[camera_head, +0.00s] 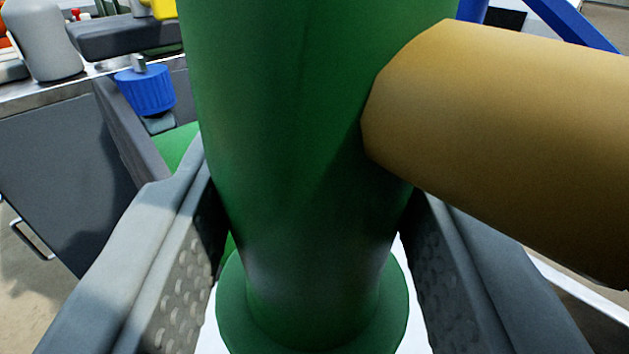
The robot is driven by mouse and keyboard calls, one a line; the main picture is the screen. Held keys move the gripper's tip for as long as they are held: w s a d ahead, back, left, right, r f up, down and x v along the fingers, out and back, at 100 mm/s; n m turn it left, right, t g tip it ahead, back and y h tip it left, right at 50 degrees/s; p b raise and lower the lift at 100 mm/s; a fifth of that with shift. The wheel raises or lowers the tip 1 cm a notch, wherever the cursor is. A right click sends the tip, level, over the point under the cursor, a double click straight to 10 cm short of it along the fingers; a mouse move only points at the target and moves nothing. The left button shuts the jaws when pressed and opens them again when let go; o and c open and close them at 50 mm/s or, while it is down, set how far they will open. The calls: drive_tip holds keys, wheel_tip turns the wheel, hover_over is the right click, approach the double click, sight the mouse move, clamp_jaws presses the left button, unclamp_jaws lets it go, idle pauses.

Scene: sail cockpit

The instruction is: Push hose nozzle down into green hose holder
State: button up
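A thick green cylinder (290,120) stands upright between the two fingers of my gripper (310,215) and fills the middle of the view. A wider round green flange (230,310) surrounds its lower end. A tan, hose-like cylinder (510,150) meets or passes in front of its right side and runs off to the right. My fingers are apart on either side of the green cylinder, very close to it. Whether both pads touch it cannot be told, because the cylinder hides the fingertips. I cannot tell nozzle from holder in this close view.
A white surface (412,325) shows below the flange. At the left are a grey cabinet (60,170), a blue knob-like part (146,91), a dark grey block (125,37) and a grey rounded container (45,40). A blue bar (570,25) crosses the upper right.

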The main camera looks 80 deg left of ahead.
drive_tip(key=shift+f, duration=0.25)
drive_tip(key=o, duration=1)
drive_tip(key=shift+v, duration=5.5)
